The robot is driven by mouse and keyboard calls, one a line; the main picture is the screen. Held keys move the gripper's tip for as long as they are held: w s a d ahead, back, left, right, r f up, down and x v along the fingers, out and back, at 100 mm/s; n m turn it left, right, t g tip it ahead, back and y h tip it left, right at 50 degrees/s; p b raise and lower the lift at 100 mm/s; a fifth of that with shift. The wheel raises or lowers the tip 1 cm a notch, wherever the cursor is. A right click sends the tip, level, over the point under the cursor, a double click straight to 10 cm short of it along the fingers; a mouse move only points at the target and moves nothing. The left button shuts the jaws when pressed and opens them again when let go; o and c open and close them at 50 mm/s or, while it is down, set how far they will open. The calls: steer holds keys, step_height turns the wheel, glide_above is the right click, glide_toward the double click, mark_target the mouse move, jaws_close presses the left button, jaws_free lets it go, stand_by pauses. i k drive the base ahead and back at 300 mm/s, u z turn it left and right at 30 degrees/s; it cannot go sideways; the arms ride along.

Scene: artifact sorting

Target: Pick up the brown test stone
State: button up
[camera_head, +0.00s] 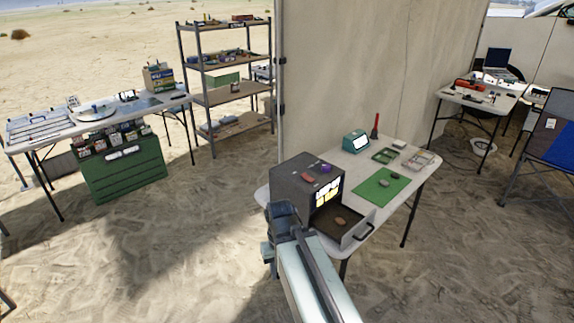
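A small brown stone (341,221) lies in the pulled-out drawer (352,238) of a dark grey box (292,182) on the white table. The drawer has a dark handle at its front and juts out over the table toward the right. My gripper (281,209) is at the end of my arm, in front of the box and left of the drawer, apart from the brown stone. Its fingers are small and seen from behind, so I cannot tell whether they are open.
On the white table (405,200) are a green mat (372,193) with grey stones, small trays, a teal device (355,141) and a red-handled tool (376,127). Reddish and purple pieces lie on the box. A shelf rack (232,97) and another table stand behind left. Sand at left is open.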

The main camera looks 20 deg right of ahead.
mark_target(340, 221)
steer(key=u, duration=0.9)
steer(key=k, duration=1.6)
steer(key=z, duration=1.05)
steer(key=i, duration=1)
steer(key=u, duration=0.05)
